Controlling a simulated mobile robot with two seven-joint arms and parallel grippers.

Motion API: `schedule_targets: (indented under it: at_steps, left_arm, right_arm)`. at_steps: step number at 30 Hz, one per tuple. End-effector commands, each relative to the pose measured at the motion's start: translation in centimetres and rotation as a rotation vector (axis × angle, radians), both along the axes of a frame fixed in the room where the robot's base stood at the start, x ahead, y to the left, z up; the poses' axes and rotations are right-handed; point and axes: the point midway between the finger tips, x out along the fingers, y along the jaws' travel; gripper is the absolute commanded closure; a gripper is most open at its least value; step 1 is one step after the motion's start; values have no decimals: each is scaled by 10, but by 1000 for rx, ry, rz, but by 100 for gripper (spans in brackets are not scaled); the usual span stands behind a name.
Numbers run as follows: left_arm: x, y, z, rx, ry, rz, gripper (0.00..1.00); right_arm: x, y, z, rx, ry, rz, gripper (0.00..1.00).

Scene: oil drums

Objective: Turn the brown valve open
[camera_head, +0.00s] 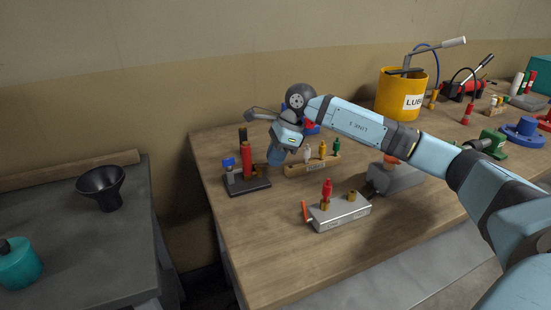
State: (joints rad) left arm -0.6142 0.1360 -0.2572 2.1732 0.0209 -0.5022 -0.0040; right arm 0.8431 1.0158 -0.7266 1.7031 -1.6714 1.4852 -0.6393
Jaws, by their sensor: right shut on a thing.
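The brown valve (258,171) is a small part low on the right side of a stand with a dark base (248,187), a red cylinder (247,160) and a blue knob (229,162). It stands at the left of the wooden workbench. My right gripper (275,156) comes in from the right and points down beside the red cylinder. It is shut on the brown valve, though the fingers and wrist hide most of the contact. How far the valve is turned cannot be made out. My left gripper is not in view.
A wooden block with small coloured fittings (323,152) stands just right of the gripper. A grey metal block (340,212) with a red fitting lies in front. A yellow drum (400,95) is at the back. A dark table with a black funnel (101,186) is at left.

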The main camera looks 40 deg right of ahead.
Motion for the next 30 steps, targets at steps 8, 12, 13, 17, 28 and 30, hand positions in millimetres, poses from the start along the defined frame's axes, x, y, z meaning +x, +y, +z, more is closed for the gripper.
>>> schedule_targets:
  at_steps: [8,12,13,17,28,30]
  left_arm:
    - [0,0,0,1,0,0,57]
    - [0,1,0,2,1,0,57]
    - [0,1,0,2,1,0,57]
    - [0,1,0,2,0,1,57]
    - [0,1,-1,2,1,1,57]
    - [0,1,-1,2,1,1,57]
  right_arm:
    - [7,-3,1,-1,-2,142,100]
    - [8,-3,1,0,-3,179,100]
    - [9,-3,2,0,-3,184,100]
    - [9,-3,1,0,-3,199,100]
    - [9,-3,1,-1,-3,202,100]
    - [9,-3,1,-1,-3,202,78]
